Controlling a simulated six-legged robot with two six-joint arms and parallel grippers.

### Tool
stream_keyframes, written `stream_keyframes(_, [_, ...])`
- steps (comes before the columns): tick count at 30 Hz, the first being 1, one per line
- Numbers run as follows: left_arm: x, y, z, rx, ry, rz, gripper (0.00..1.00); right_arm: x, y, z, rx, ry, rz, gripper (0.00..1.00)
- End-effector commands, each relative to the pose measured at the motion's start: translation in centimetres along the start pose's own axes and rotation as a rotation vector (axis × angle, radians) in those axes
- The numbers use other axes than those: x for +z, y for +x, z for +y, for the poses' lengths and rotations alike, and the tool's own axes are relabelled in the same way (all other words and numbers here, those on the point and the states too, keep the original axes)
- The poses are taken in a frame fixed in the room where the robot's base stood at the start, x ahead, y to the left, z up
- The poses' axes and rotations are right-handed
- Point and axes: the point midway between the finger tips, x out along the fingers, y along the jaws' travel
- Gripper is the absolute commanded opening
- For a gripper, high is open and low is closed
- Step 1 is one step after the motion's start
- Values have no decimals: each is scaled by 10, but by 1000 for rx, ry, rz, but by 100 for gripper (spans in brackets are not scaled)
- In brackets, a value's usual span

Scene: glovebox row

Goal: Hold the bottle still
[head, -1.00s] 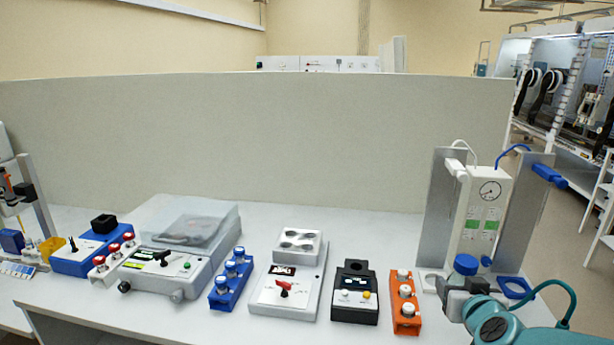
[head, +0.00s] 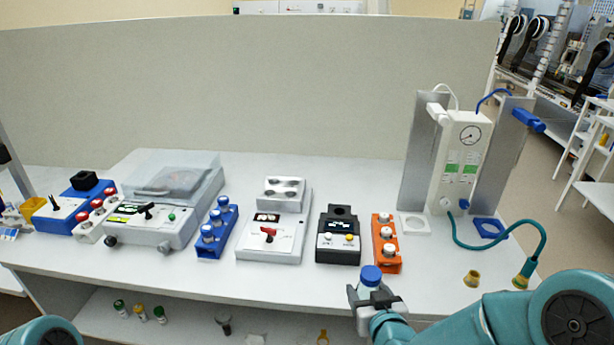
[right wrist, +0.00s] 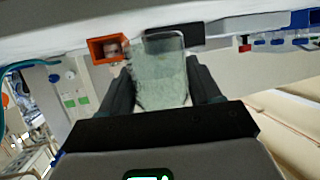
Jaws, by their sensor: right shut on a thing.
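The bottle with a blue cap (head: 371,276) is in my right gripper (head: 376,304) in the head view, low and right of centre, at the bench's front edge. The gripper is shut on its body. In the right wrist view the pale, see-through bottle (right wrist: 162,75) stands between the two dark fingers (right wrist: 160,92), filled with something greenish-white. The bottle looks about upright in the head view, with its lower part hidden by the gripper. My left gripper is not in view; only a teal part of my left arm shows at the lower left.
Behind the bottle stand an orange rack with white-capped vials (head: 386,262) and a black device (head: 338,250).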

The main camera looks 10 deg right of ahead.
Motion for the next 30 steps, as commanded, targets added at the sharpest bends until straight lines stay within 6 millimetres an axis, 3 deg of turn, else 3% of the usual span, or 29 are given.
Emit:
stream_keyframes(4, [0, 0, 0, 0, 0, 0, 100, 2, 0, -2, -11, -5, 0, 8])
stream_keyframes(8, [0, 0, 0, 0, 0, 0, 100, 13, -4, -18, -77, -30, -3, 8])
stream_keyframes(21, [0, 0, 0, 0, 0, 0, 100, 80, -30, -118, -512, -185, -2, 8])
stream_keyframes(30, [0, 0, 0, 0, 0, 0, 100, 100, -39, -150, -653, -237, 1, 8])
